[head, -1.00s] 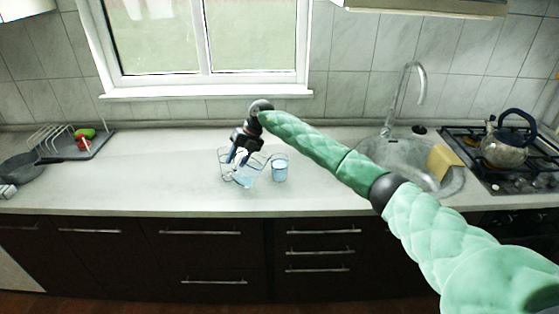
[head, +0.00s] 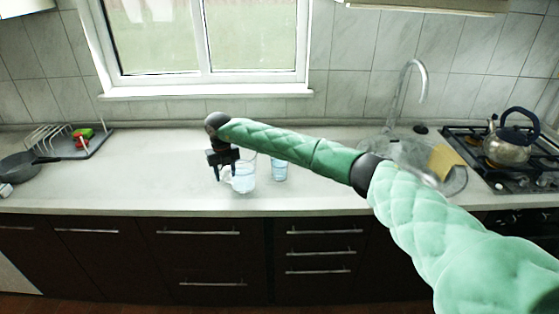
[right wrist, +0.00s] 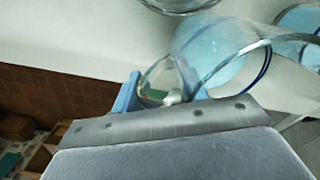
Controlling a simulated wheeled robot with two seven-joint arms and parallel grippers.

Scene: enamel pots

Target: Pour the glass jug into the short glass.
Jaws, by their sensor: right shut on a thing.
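The glass jug (head: 243,178) is clear, with pale blue liquid in it, and looks about upright at the counter's front half. My right gripper (head: 223,177) is at the jug's left side, shut on its handle. The right wrist view shows the handle (right wrist: 160,82) between the blue fingertips, with the jug's body (right wrist: 208,48) beyond. The short glass (head: 280,171) stands upright just right of the jug and also holds pale blue liquid. Whether the jug's base touches the counter is hard to tell. My left gripper is not in view.
Another clear glass rim (right wrist: 182,4) shows at the top of the right wrist view. A sink (head: 408,152) and a kettle (head: 507,148) on the hob are to the right. A dish rack (head: 62,140) and a pan (head: 20,164) are far left. The counter's left middle is clear.

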